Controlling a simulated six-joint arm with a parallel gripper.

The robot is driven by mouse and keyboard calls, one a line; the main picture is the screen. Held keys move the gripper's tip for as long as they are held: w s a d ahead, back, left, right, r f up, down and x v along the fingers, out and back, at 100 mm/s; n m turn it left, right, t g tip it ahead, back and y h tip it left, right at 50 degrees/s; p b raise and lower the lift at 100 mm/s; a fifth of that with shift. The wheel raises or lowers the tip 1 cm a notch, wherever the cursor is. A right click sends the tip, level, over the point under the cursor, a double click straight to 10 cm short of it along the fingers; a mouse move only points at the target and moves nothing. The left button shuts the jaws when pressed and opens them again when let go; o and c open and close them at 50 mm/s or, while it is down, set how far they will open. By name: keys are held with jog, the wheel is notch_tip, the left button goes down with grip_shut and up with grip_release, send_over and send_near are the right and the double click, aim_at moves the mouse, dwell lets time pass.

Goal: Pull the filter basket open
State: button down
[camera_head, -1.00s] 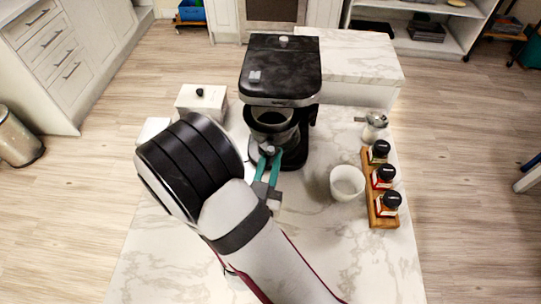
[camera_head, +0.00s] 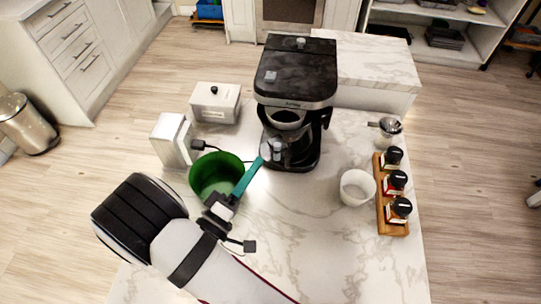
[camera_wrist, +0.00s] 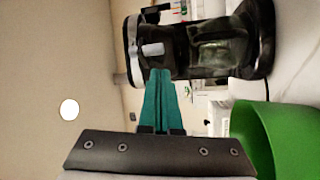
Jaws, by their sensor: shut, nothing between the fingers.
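The black coffee machine (camera_head: 297,72) stands at the back middle of the marble counter. Its round dark filter basket (camera_head: 287,119) shows below the machine's head, with its rim visible from above; how far it is out I cannot tell. My gripper (camera_head: 265,151) is shut and empty. Its teal fingers reach up and right over the green bowl toward the machine's front left, below the basket. In the wrist view the shut fingers (camera_wrist: 160,73) point at the machine (camera_wrist: 200,50), which appears sideways. Whether the tips touch it is unclear.
A green bowl (camera_head: 202,176) sits directly under and left of my fingers. A white box (camera_head: 215,103) and a pale upright block (camera_head: 172,140) stand at left. A white cup (camera_head: 357,187) and a wooden rack (camera_head: 394,228) with jars stand at right.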

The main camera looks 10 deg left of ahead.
jog(key=s+a+r+g+h, duration=0.1)
jog(key=s+a+g+h, duration=0.3)
jog(key=s, duration=0.1)
jog(key=x, duration=1)
jog(key=shift+d, duration=0.3)
jog(key=shift+f, duration=0.1)
dwell(0.9)
jog(key=y, duration=0.1)
send_near(273, 131)
jog(key=w+a, duration=0.2)
jog(key=a, duration=0.2)
jog(key=w+d, duration=0.1)
jog(key=d, duration=0.1)
jog(key=w+d, duration=0.2)
jog(key=d, duration=0.1)
jog(key=w+d, duration=0.1)
jog(key=d, duration=0.2)
jog(key=shift+w+f, duration=0.15)
jog(key=shift+w, duration=0.2)
jog(key=shift+s+d, duration=0.25)
jog(key=shift+s, duration=0.1)
